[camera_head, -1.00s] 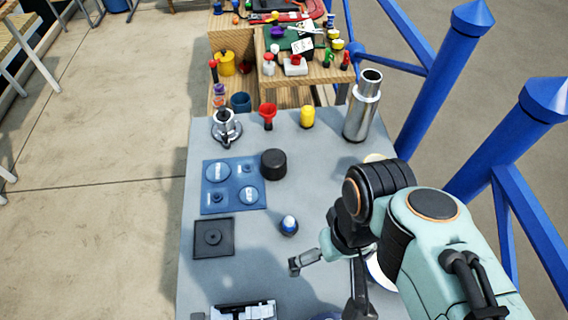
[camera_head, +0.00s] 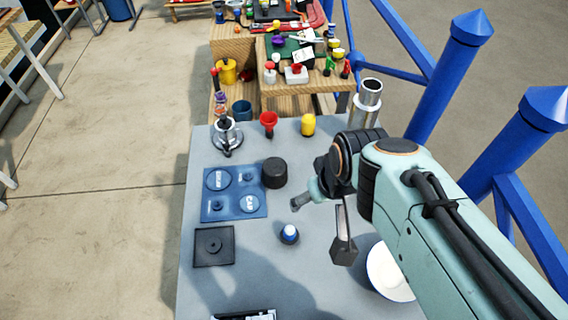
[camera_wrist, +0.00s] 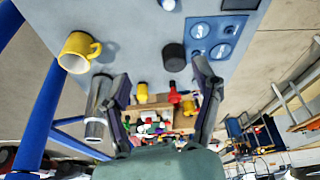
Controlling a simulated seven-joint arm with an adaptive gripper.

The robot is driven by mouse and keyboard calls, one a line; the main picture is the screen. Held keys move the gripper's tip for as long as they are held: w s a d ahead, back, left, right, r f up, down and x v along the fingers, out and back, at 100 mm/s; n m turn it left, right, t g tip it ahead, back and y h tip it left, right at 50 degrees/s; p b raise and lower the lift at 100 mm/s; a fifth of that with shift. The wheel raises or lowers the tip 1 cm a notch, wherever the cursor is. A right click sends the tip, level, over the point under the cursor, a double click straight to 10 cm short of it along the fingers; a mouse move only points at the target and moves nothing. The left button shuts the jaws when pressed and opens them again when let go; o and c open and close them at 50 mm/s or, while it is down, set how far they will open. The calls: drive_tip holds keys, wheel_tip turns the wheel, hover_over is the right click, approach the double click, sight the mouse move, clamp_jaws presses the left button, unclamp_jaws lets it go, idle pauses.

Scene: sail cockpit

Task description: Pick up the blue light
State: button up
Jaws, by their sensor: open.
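The blue light (camera_head: 289,233) is a small dome with a white and blue top on a dark base. It stands on the grey table, right of the square black plate and below the black cylinder in the head view. In the wrist view, a small white and blue piece that appears to be it shows at the top edge (camera_wrist: 168,5), partly cut off. My gripper (camera_head: 322,226) is open and empty, its fingers spread wide, just right of the light in the head view and apart from it. The open fingers also show in the wrist view (camera_wrist: 162,74).
A black cylinder (camera_head: 274,172), blue panel (camera_head: 234,205) and black plate (camera_head: 214,246) stand left of my gripper. A white plate (camera_head: 388,275) lies right. A yellow mug (camera_wrist: 77,52) shows in the wrist view.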

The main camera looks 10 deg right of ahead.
hover_over(290, 228)
drive_tip(key=d, duration=0.2)
wheel_tip(290, 228, down, 5)
wheel_tip(290, 228, down, 3)
drive_tip(key=w+n+g, duration=0.1)
drive_tip(key=w, duration=0.1)
drive_tip(key=f+g, duration=0.1)
drive_tip(key=f, duration=0.2)
drive_tip(key=s+a+f+g, duration=0.1)
drive_tip(key=f, duration=0.2)
drive_tip(key=s+a+f+n, duration=0.1)
drive_tip(key=f, duration=0.2)
drive_tip(key=shift+f+g+h, duration=0.15)
drive_tip(key=shift+g+h, duration=0.25)
wheel_tip(290, 228, down, 6)
drive_tip(key=shift+r, duration=0.1)
clamp_jaws()
